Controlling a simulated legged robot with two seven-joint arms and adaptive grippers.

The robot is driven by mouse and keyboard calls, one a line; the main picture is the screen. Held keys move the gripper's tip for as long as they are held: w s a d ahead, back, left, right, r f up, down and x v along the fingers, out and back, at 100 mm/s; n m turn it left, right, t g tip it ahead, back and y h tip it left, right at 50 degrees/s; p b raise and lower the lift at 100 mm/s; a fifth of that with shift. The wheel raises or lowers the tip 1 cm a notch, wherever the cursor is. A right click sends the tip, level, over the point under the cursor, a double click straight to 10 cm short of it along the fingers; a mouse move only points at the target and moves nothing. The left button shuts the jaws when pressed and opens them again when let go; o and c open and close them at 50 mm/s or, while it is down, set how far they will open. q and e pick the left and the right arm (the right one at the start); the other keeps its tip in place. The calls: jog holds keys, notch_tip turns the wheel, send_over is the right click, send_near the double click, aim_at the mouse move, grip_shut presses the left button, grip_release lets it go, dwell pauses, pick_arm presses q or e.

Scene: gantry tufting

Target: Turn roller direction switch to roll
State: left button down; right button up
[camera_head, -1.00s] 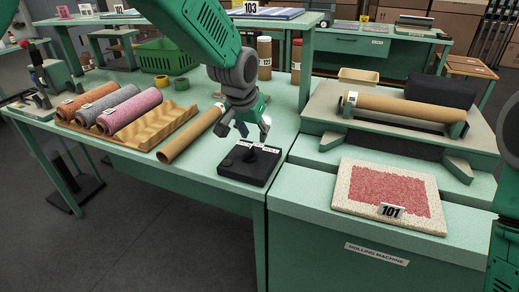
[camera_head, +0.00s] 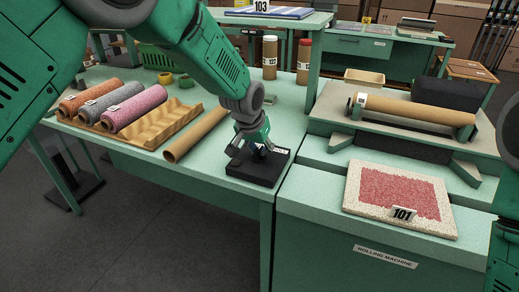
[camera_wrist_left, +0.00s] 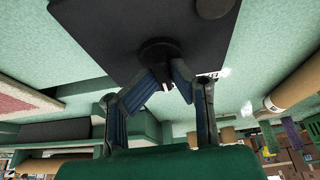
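The roller direction switch is a black box (camera_head: 252,172) on the green table's front right corner, beside the rolling machine. Its round dark knob (camera_wrist_left: 159,50) shows in the left wrist view, with a small white mark near it. My left gripper (camera_head: 256,152) is right over the box, pointing down. In the left wrist view its two blue-padded fingers (camera_wrist_left: 166,78) slant inward on either side of the knob, with a gap between the tips. Contact with the knob cannot be made out. The box's labels are mostly hidden by the gripper. My right gripper is out of view.
The rolling machine (camera_head: 340,232) stands at right, with a red-and-cream sample (camera_head: 400,194) on top and a cardboard roll (camera_head: 415,108) behind. A cardboard tube (camera_head: 196,134) and a tray of yarn rolls (camera_head: 150,128) lie left of the switch.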

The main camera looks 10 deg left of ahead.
pick_arm(q)
jog(key=shift+s+a+f, duration=0.15)
jog(key=shift+a, duration=0.45)
jog(key=shift+s, duration=0.1)
jog(key=shift+d, duration=0.6)
jog(key=shift+a, duration=0.3)
jog(key=m+h+p, duration=0.1)
jog(key=m+p, duration=0.1)
jog(key=m, duration=0.1)
jog(key=shift+d, duration=0.15)
jog(key=shift+m+g+h+p, duration=0.45)
jog(key=shift+m+p, duration=0.3)
jog(key=shift+m, duration=0.45)
jog(key=shift+m+g+h, duration=0.35)
jog(key=shift+m+g, duration=0.2)
jog(key=shift+m, duration=1.25)
